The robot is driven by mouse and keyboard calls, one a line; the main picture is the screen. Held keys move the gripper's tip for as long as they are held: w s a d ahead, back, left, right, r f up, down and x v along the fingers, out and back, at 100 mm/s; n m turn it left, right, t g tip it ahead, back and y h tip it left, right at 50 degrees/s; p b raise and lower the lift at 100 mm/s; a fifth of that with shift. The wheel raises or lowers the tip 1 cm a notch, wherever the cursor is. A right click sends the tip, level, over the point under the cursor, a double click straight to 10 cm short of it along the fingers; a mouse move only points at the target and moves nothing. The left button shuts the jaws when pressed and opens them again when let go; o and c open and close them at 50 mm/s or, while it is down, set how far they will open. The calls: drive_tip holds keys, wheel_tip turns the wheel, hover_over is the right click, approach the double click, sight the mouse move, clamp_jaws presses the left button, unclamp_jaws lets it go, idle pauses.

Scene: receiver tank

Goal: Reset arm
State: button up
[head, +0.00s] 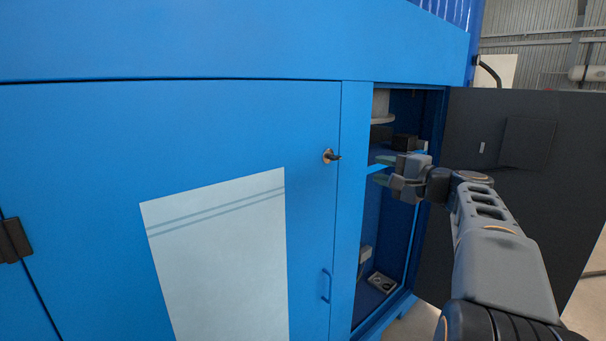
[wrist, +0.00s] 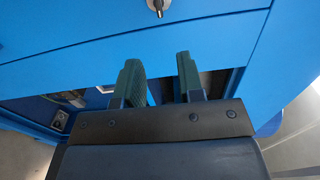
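My arm reaches in from the lower right of the head view. My gripper (head: 381,170) is in front of the opening of the blue cabinet (head: 352,200), to the right of the closed blue door. In the wrist view my gripper (wrist: 160,78) shows two dark green finger pads with a clear gap between them. Nothing is held between them. Part of the cabinet interior behind the gripper is hidden by it.
The closed blue door (head: 90,150) has a dark knob (head: 331,156), a pale panel (head: 222,260) and a small blue handle (head: 326,286). The dark open door (head: 540,190) stands to the right of my arm. A grey box (head: 381,283) lies low inside the cabinet.

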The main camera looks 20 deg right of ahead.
drive_tip(key=s+a+f+n+g+h+p, duration=0.1)
drive_tip(key=s+a+f+g, duration=0.15)
drive_tip(key=f, duration=0.35)
drive_tip(key=s+a+f+n+g+h+p, duration=0.1)
drive_tip(key=s+f+g+h, duration=0.15)
drive_tip(key=f, duration=0.25)
drive_tip(key=s+a+f+n+g+p, duration=0.1)
drive_tip(key=a+f+g, duration=0.1)
drive_tip(key=f+g, duration=0.3)
drive_tip(key=s+a+f+n+g+h+p, duration=0.1)
drive_tip(key=s+a+n+h+p, duration=0.3)
drive_tip(key=s+a+n+p, duration=0.5)
drive_tip(key=s+a+n+g, duration=0.1)
drive_tip(key=s+a, duration=0.2)
drive_tip(key=a, duration=0.1)
drive_tip(key=shift+s+a+f+g, duration=0.2)
drive_tip(key=shift+s+f+g, duration=0.05)
drive_tip(key=shift+s+g, duration=0.15)
drive_tip(key=shift+d, duration=0.1)
